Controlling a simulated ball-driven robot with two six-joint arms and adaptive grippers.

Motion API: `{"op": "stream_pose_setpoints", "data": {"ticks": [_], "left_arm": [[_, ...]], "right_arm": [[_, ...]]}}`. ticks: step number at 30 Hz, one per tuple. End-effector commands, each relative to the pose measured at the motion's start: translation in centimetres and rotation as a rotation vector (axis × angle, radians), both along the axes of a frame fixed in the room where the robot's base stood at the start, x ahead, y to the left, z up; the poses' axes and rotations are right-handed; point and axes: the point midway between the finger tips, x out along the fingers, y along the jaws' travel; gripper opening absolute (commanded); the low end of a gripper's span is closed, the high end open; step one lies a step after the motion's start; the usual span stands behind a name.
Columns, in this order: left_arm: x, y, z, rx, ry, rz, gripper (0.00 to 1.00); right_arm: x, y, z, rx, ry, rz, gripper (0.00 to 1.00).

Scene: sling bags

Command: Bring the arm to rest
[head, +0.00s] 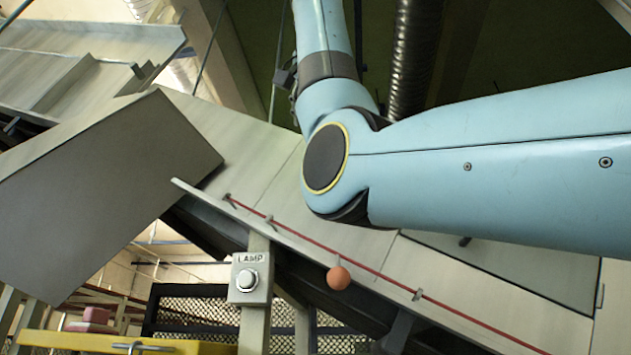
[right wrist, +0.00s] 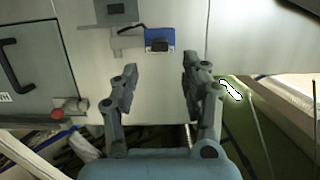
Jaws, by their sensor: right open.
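My right arm (head: 470,165) is light blue. It comes in from the right in the head view, bends at a dark round joint cap and runs up out of the top edge. Its gripper is outside the head view. In the right wrist view my right gripper (right wrist: 160,63) is open, with two grey fingers apart and nothing between them. A pale metal panel lies beyond the fingers. My left gripper is in neither view.
A grey conveyor-like structure (head: 270,165) carries a red cord with an orange ball (head: 338,278). A LAMP button box (head: 251,278) stands below. The wrist view shows a blue plate (right wrist: 160,34), a black handle (right wrist: 12,68) and a red knob (right wrist: 58,113).

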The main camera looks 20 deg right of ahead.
Motion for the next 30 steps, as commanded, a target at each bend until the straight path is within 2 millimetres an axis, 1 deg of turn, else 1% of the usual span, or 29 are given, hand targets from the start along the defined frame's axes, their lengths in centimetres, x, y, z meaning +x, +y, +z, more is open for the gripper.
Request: {"op": "stream_pose_setpoints", "data": {"ticks": [1,3,7,26,30], "left_arm": [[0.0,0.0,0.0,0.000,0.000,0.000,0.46],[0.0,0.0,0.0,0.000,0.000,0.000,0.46],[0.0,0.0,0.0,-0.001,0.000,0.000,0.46],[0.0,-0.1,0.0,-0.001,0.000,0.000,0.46],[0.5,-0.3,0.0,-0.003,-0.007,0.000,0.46]], "right_arm": [[-0.7,0.3,0.2,0.000,-0.001,0.001,0.46],[-1.5,0.6,0.4,0.001,-0.001,-0.001,0.46],[-2.2,0.8,0.5,-0.001,0.001,-0.001,0.46],[-2.3,0.9,0.5,0.000,0.001,0.000,0.46],[-2.3,0.9,0.5,0.000,0.001,0.000,0.46]]}}
